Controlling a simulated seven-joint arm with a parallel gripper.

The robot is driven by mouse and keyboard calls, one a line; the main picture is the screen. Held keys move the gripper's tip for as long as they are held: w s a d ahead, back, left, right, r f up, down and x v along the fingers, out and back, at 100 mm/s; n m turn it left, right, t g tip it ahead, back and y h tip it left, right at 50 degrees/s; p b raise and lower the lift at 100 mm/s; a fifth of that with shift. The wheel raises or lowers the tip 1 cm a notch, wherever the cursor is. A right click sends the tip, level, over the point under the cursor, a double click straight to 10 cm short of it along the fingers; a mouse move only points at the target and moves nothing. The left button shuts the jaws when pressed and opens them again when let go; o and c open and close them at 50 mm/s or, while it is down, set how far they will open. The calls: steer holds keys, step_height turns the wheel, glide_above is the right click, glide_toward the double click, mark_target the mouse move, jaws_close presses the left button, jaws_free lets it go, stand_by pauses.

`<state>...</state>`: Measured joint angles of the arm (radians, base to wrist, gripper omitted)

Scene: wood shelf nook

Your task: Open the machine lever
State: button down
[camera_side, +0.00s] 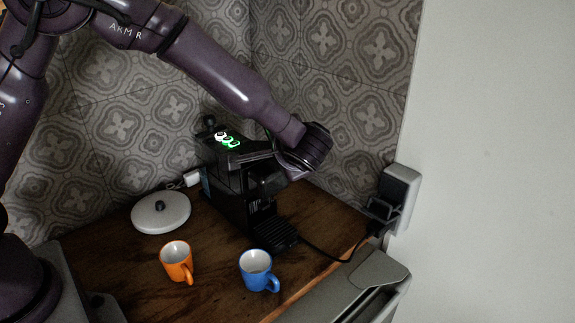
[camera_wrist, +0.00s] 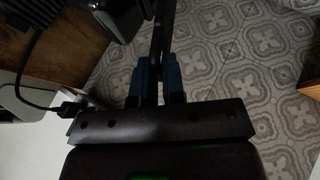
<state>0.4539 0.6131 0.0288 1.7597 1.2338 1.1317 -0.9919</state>
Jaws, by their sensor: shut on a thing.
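The black coffee machine (camera_side: 228,178) stands on the wooden counter, with lit green and white buttons on top. It shows in part at the top of the wrist view (camera_wrist: 121,18). My gripper (camera_wrist: 156,68) has its two blue-tipped fingers closed around a thin dark bar, which looks like the machine lever (camera_wrist: 163,28). In the side view my wrist is beside the upper right of the machine, and the fingers and lever there are too dark and covered to make out.
An orange mug (camera_side: 176,262) and a blue mug (camera_side: 256,270) stand in front of the machine. A round white lidded item (camera_side: 160,213) is at left. A black cord (camera_side: 325,252) runs to the wall socket (camera_side: 396,198). Patterned tiled walls are close behind.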

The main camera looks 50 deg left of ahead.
steer(key=a+r+n+h, duration=0.1)
steer(key=a+r+h, duration=0.6)
steer(key=a+r, duration=0.1)
steer(key=shift+a+r+n+g, duration=0.35)
steer(key=shift+r+n+g, duration=0.05)
stand_by(0.4)
steer(key=c, duration=1.2)
jaws_free()
steer(key=shift+c, duration=0.2)
step_height(320, 180, up, 11)
glide_above(261, 146)
steer(key=s+d, duration=0.2)
steer(key=s, duration=0.4)
steer(key=shift+w+a, duration=0.1)
steer(key=shift+w, duration=0.05)
